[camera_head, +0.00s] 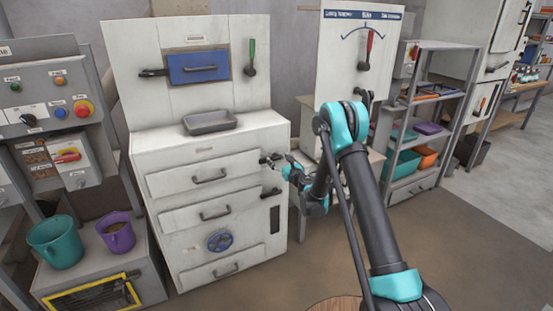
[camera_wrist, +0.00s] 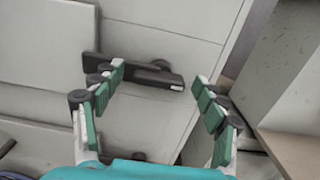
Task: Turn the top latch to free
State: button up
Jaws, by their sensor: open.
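The top latch (camera_head: 265,160) is a dark, roughly horizontal bar at the upper right of the white cabinet front (camera_head: 262,186), beside the top drawer. In the wrist view the latch (camera_wrist: 135,73) is a black bar on the pale panel, with a round pivot behind it and a small light mark near its right end. My gripper (camera_head: 277,163) is at the latch in the head view. In the wrist view my gripper (camera_wrist: 158,75) is open, its green-padded fingers apart on either side of the bar's right part. Whether a finger touches the bar is unclear.
A lower latch (camera_head: 275,219) hangs vertically on the same cabinet. The top drawer (camera_head: 205,175) lies left of the top latch. A grey tray (camera_head: 210,122) sits on the cabinet top. A grey shelf rack (camera_head: 437,115) stands to the right.

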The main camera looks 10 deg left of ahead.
jog(key=shift+c, duration=0.2)
jog(key=c, duration=1.1)
jog(key=shift+m, duration=0.3)
jog(key=m, duration=0.3)
jog(key=shift+m, duration=0.4)
jog(key=m, duration=0.4)
jog(key=shift+d+m, duration=0.1)
jog(key=shift+m, duration=0.2)
jog(key=m, duration=0.4)
jog(key=shift+f, duration=0.1)
jog(key=shift+d+f+m, duration=0.1)
jog(key=shift+m, duration=2.3)
